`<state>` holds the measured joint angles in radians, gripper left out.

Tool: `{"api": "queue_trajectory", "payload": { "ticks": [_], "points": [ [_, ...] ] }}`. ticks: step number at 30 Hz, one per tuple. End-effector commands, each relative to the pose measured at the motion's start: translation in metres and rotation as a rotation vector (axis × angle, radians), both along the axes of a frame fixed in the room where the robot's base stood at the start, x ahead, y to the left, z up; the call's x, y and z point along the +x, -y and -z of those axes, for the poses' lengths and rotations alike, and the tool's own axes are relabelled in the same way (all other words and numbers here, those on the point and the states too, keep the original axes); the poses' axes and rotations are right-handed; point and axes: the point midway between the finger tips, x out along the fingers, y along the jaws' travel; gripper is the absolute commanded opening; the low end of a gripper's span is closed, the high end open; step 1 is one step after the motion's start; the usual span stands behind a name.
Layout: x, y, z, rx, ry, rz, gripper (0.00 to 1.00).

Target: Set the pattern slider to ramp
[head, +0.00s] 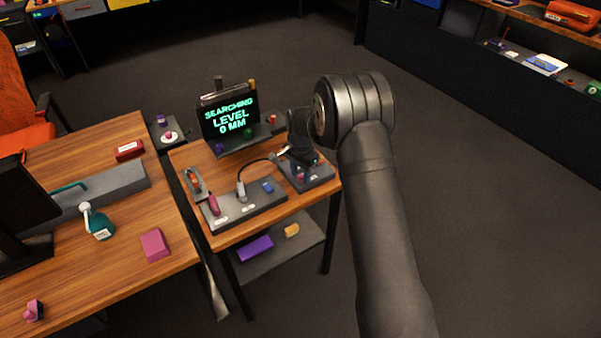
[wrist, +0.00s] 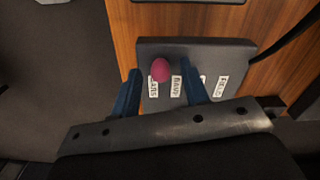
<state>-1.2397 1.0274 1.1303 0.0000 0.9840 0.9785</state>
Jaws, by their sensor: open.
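The pattern slider is a grey box (wrist: 235,58) with a round pink knob (wrist: 160,70) and a row of white labels in the wrist view. The knob stands by the leftmost label (wrist: 153,88), whose word I cannot read surely. The label to its right (wrist: 176,87) appears to read RAMP. My gripper (wrist: 160,72) is open, its two blue fingers on either side of the knob in the picture; I cannot tell whether they touch it. The right finger partly hides a third label. In the head view the box (head: 318,179) sits at the small table's right end, partly under my gripper (head: 298,158).
A grey panel (head: 262,204) with a pink handle, a plug with a black cable and a blue part lies to the left. A screen (head: 229,118) behind reads "SEARCHING LEVEL 0 MM". A desk (head: 125,260) stands at left. Floor to the right is clear.

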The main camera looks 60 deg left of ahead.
Motion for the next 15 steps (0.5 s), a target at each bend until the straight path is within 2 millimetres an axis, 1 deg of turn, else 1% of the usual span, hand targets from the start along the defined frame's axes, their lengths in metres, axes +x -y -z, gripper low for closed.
{"api": "queue_trajectory", "payload": {
  "ticks": [3,8,9,10,15],
  "points": [
    [0.0,0.0,-0.0002,0.0,0.0,0.0,0.41],
    [0.0,0.0,-0.0003,0.0,0.0,0.0,0.1],
    [0.0,0.0,-0.0004,0.0,0.0,0.0,0.02],
    [0.0,0.0,-0.0004,0.0,0.0,0.0,0.0],
    [0.0001,-0.0009,-0.0003,0.0,0.0,0.0,0.0]
  ]
}}
